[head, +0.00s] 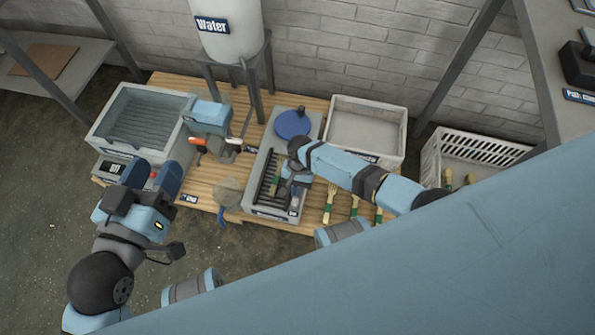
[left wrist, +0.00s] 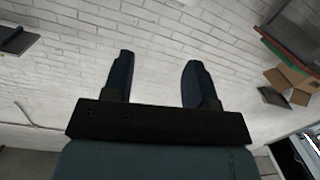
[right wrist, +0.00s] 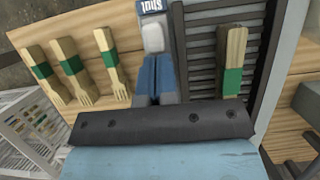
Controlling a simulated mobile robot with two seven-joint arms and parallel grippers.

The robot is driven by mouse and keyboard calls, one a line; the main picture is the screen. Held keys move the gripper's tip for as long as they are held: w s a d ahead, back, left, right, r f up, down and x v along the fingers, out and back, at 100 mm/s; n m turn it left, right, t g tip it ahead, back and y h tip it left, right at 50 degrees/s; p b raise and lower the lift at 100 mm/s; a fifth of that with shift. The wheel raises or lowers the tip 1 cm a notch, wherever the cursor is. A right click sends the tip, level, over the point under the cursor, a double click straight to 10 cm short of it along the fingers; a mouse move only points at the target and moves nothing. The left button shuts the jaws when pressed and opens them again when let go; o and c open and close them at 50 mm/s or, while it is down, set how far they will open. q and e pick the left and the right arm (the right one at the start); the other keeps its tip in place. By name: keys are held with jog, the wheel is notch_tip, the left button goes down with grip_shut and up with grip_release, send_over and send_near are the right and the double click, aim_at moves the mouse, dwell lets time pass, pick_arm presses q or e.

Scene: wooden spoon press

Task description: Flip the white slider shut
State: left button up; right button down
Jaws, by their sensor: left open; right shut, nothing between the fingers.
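The white slider (right wrist: 153,38) is at the near right corner of the grey slatted unit (right wrist: 198,45), close to a blue label reading "Shut" (right wrist: 152,6). It also shows small in the head view (head: 294,203). My right gripper (right wrist: 157,62) is shut and empty, its dark blue fingertips right at the slider; I cannot tell whether they touch it. In the head view my right gripper (head: 293,188) hangs over the unit's right side, partly covered by its own arm. My left gripper (head: 152,177) is open and empty, left of the table, away from the slider.
A wooden piece with a green band (right wrist: 232,62) lies on the slats. Several green-banded wooden forks (right wrist: 107,62) lie beside the unit. A blue round lid (head: 291,123), an empty white bin (head: 363,127) and a water tank (head: 230,40) stand behind.

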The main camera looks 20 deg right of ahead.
pick_arm(q)
notch_tip(320, 180, up, 9)
jog(key=n+t+p, duration=0.1)
jog(key=t+p, duration=0.2)
jog(key=p, duration=0.2)
jog(key=shift+s+a+p, duration=0.25)
jog(key=shift+a+p, duration=0.05)
pick_arm(e)
jog(key=v, duration=1.3)
pick_arm(q)
jog(key=shift+f, duration=0.1)
